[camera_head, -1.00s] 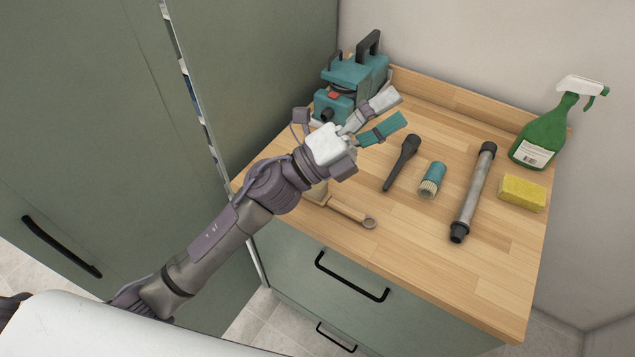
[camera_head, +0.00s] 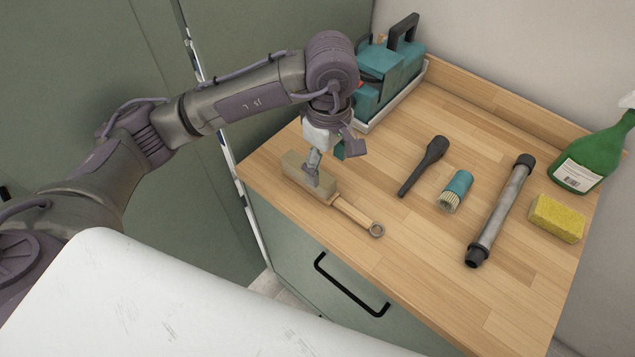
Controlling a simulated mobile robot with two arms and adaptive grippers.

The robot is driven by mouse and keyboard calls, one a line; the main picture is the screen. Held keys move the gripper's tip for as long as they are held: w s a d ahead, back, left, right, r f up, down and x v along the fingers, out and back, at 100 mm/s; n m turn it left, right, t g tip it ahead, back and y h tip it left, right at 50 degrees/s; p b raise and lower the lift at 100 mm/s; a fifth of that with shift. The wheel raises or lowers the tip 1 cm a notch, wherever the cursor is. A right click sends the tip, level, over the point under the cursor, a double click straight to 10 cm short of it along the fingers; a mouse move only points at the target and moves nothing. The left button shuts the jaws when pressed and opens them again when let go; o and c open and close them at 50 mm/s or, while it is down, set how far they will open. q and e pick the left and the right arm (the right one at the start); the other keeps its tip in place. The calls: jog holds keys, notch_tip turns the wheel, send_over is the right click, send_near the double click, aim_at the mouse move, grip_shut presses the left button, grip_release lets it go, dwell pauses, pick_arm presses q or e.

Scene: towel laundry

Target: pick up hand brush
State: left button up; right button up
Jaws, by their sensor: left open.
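The hand brush (camera_head: 352,211) lies near the front left edge of the wooden counter. It has a light wooden handle with a ring at its end, pointing right and toward the front, and a tan block-shaped head at the left. My left gripper (camera_head: 322,172) points down over the brush head, close to it. It is open, with one finger in front of the head; the other finger is partly hidden. I cannot tell whether it touches the brush. My right gripper is not in view.
On the wooden counter (camera_head: 440,270) are a black nozzle (camera_head: 423,165), a teal round brush (camera_head: 456,190), a grey tube (camera_head: 501,210), a yellow sponge (camera_head: 557,218) and a green spray bottle (camera_head: 594,158). A teal machine (camera_head: 385,75) stands at the back left. The counter's front right is clear.

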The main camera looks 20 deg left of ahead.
aim_at(327, 180)
pick_arm(q)
notch_tip(327, 180, down, 4)
jog(key=shift+r+p, duration=0.15)
jog(key=shift+p, duration=0.15)
jog(key=shift+w+f+p, duration=0.1)
jog(key=shift+f+p, duration=0.3)
jog(key=shift+f, duration=0.1)
jog(key=f, duration=0.1)
jog(key=f+p, duration=0.1)
jog(key=f, duration=0.1)
jog(key=shift+w+f+p, duration=0.3)
jog(key=shift+p, duration=0.05)
jog(key=shift+f, duration=0.5)
jog(key=shift+c, duration=0.2)
jog(key=c, duration=1.3)
